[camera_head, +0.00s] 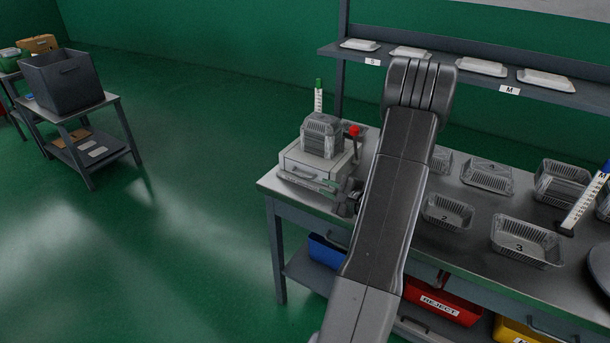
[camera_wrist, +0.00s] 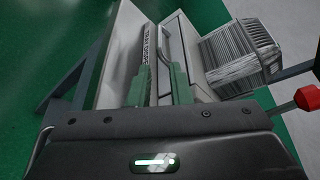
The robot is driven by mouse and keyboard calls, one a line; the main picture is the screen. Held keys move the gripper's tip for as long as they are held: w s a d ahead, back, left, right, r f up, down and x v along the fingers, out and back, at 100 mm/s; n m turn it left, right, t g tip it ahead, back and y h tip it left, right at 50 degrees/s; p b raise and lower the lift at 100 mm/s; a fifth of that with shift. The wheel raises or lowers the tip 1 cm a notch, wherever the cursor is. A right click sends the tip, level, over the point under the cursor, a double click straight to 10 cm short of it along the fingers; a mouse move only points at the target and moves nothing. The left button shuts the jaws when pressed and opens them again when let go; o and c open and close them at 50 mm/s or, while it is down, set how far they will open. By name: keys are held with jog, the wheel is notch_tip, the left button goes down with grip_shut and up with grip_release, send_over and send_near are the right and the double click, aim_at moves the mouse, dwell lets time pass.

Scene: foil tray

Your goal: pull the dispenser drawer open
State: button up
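The dispenser (camera_head: 318,162) is a pale box at the left end of the metal table, with a stack of foil trays (camera_head: 322,135) on top. Its drawer front (camera_head: 305,171) faces the near left and looks shut, with a bar handle along it. My gripper (camera_head: 330,188) is low at the right part of that front, its green fingertips near the handle. In the wrist view, the two green fingers (camera_wrist: 160,82) stand apart with a gap between them. The handle (camera_wrist: 165,45) runs up from around that gap; whether a finger touches it I cannot tell. My arm hides part of the table.
A red knob (camera_head: 354,131) stands just right of the tray stack. Numbered foil trays (camera_head: 527,243) stand on the table to the right. Below are a blue bin (camera_head: 328,252) and a red reject bin (camera_head: 441,304).

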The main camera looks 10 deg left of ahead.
aim_at(303, 177)
jog(key=p+x, duration=0.2)
jog(key=x, duration=0.9)
jog(key=shift+w+a, duration=0.2)
jog(key=shift+a, duration=0.05)
jog(key=shift+c, duration=0.5)
grip_shut()
